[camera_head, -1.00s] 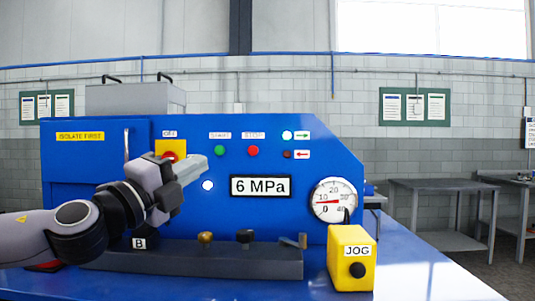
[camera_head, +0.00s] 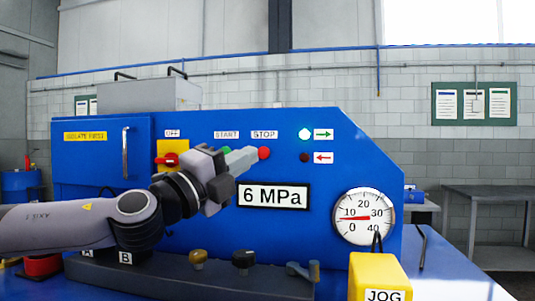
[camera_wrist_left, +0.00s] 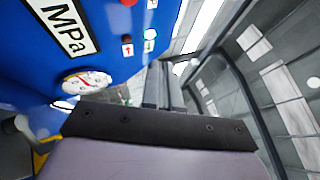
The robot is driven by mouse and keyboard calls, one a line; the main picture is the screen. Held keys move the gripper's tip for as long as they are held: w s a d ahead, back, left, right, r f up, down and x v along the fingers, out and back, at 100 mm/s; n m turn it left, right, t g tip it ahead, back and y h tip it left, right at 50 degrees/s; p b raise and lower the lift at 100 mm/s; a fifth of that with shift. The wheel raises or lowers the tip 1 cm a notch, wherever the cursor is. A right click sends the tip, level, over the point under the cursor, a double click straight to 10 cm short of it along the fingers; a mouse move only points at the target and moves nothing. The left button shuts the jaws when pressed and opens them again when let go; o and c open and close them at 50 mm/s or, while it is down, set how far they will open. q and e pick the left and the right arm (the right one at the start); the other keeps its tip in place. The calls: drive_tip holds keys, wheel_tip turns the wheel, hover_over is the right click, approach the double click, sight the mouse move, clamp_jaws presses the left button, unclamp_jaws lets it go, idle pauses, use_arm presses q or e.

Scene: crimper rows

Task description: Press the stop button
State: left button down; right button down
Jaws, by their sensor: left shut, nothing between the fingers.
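The red stop button (camera_head: 265,153) sits under the STOP label on the blue machine panel (camera_head: 335,165). My left gripper (camera_head: 247,157) is shut and empty, its fingertips pointing right, just left of the button in the head view. Whether they touch it cannot be told. The green start button (camera_head: 226,150) shows only in part behind the fingers. In the left wrist view the shut fingers (camera_wrist_left: 164,88) point up past the panel's edge, and a red button (camera_wrist_left: 128,2) is cut off at the top. My right gripper is not in view.
A red rotary switch (camera_head: 167,160) on a yellow plate is left of my gripper. The display (camera_head: 273,196) reads 6 MPa, with a pressure gauge (camera_head: 364,216) to its right. A yellow JOG box (camera_head: 379,275) and a grey rail with knobs (camera_head: 190,277) stand in front.

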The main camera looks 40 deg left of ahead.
sight(263, 153)
use_arm(q)
drive_tip(key=w+a+p, duration=0.4)
drive_tip(key=w+p, duration=0.3)
drive_tip(key=shift+w, duration=0.35)
drive_tip(key=shift+a, duration=0.1)
drive_tip(key=shift+w+a, duration=0.1)
idle(2.1)
drive_tip(key=shift+w+a+p, duration=0.1)
drive_tip(key=shift+w+p, duration=0.15)
drive_tip(key=shift+p, duration=0.15)
